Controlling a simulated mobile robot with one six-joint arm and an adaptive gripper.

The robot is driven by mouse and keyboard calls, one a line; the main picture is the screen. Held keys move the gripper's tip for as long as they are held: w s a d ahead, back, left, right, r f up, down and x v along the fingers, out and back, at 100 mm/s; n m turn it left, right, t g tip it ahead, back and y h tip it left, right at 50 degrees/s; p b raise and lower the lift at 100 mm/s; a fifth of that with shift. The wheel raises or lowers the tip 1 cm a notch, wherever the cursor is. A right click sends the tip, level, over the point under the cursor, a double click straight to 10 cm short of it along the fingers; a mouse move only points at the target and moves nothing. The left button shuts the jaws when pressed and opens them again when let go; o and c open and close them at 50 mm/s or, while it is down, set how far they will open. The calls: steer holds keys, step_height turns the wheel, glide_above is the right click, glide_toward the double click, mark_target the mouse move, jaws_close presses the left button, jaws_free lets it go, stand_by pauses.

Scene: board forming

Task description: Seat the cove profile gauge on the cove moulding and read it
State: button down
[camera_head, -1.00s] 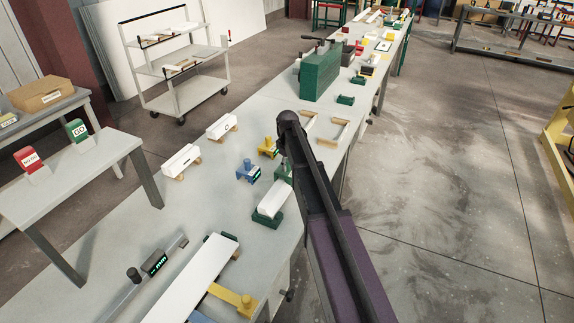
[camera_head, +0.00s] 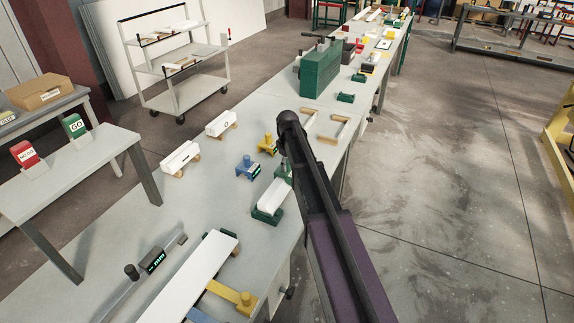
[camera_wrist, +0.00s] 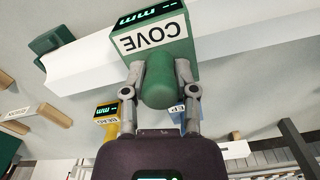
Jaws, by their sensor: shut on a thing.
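The green cove profile gauge (camera_wrist: 165,45), labelled COVE, fills the top middle of the wrist view. Its small display shows dashes and "mm". My gripper (camera_wrist: 160,90) is shut on its round green knob (camera_wrist: 159,80). In the head view the gauge (camera_head: 283,173) is mostly hidden by my gripper (camera_head: 284,158). The white cove moulding (camera_head: 272,195) lies in a green cradle (camera_head: 266,216) just in front of the gauge. In the wrist view the moulding (camera_wrist: 85,66) runs behind the gauge. I cannot tell whether they touch.
A blue gauge (camera_head: 248,168) and a yellow gauge (camera_head: 268,146) stand close to the left. White mouldings (camera_head: 181,157) on wooden blocks lie further left. A tall green block (camera_head: 319,75) stands beyond. A long white board (camera_head: 190,276) lies nearer.

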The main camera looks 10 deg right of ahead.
steer(key=shift+f+b, duration=0.3)
steer(key=shift+f, duration=0.05)
steer(key=shift+c, duration=1.6)
jaws_free()
steer(key=shift+r, duration=0.25)
step_height(320, 180, up, 10)
steer(key=p, duration=1)
steer(key=shift+r+p, duration=0.1)
steer(key=shift+p, duration=0.25)
steer(key=s+a+f+b, duration=0.1)
steer(key=a+f+b, duration=0.3)
steer(key=a, duration=0.6)
steer(key=s+a+f+b, duration=0.1)
steer(key=a+f+b, duration=0.4)
steer(key=a, duration=0.6)
steer(key=shift+s, duration=0.3)
steer(key=shift+a, duration=0.1)
